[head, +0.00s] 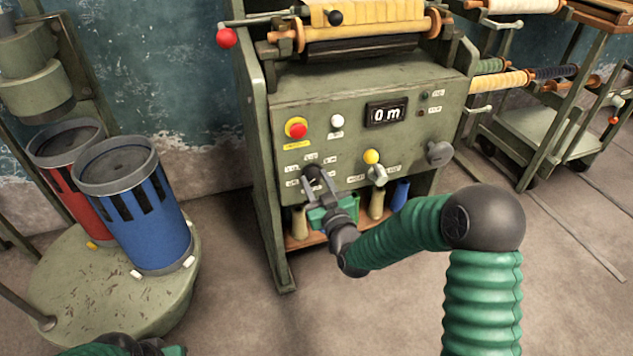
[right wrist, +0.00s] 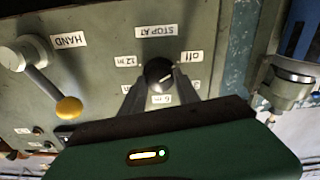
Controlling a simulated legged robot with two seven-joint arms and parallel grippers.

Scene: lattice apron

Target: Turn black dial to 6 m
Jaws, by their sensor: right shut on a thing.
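The wrist view is upside down. I cannot tell surely which label the dial points to. My right gripper (right wrist: 160,80) is shut on the dial, one finger on each side. In the head view my right gripper (head: 316,180) covers most of the dial. A part of my left gripper (head: 172,350) shows at the bottom edge; its jaws are hidden.
The display (head: 387,113) reads 0 m. A red button (head: 297,129), a white button (head: 337,121) and a yellow-knobbed HAND lever (head: 372,158) share the panel. Blue (head: 145,220) and red (head: 62,190) bins stand on a round platform at left.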

